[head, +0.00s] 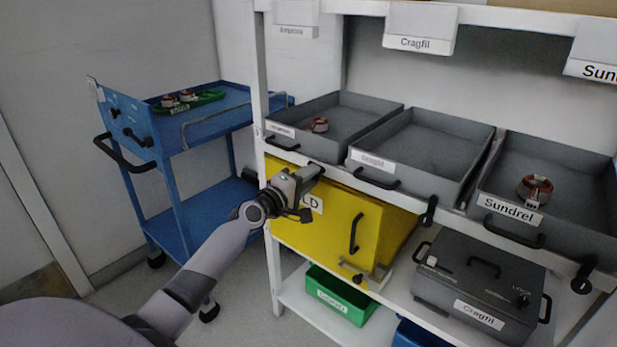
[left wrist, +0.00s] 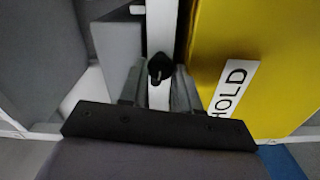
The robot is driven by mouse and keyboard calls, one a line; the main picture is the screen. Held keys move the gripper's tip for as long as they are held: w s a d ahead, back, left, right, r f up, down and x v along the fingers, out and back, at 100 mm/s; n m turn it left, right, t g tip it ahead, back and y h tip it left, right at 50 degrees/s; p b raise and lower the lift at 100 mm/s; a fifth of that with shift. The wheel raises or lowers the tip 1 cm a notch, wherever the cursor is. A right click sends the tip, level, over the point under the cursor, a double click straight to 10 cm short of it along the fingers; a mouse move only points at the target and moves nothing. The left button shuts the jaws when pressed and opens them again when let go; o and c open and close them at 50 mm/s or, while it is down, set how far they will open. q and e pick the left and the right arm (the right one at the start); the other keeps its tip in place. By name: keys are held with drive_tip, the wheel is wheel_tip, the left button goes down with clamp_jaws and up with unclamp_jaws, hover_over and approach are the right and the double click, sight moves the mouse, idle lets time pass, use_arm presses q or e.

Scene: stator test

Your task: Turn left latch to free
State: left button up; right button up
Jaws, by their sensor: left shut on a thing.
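The left latch, a small black knob (left wrist: 160,67), sits on the white shelf rail in the left wrist view, between my fingers. My left gripper (head: 312,173) is at the front rail, under the left grey tray and at the top of the yellow HOLD box (head: 330,222). It also shows in the left wrist view (left wrist: 158,90), shut on the latch. In the head view the gripper hides most of this latch. Two other black latches show on the rail, a middle one (head: 429,211) and a right one (head: 582,276). My right gripper is not in view.
Grey trays stand on the shelf: left (head: 345,104), middle (head: 440,130) and Sundrel (head: 560,160). A grey Cragfil case (head: 470,285) and a green bin (head: 335,300) are below. A blue cart (head: 175,200) stands at left, with floor between it and the shelf.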

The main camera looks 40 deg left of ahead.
use_arm(q)
drive_tip(key=shift+n, duration=0.8)
drive_tip(key=o, duration=1)
drive_tip(key=shift+s, duration=0.1)
drive_tip(key=shift+s+a+p, duration=0.15)
drive_tip(key=shift+s+p, duration=0.15)
drive_tip(key=shift+s, duration=1.45)
drive_tip(key=shift+s+a+p, duration=0.15)
drive_tip(key=shift+s+p, duration=0.15)
drive_tip(key=shift+s, duration=1.45)
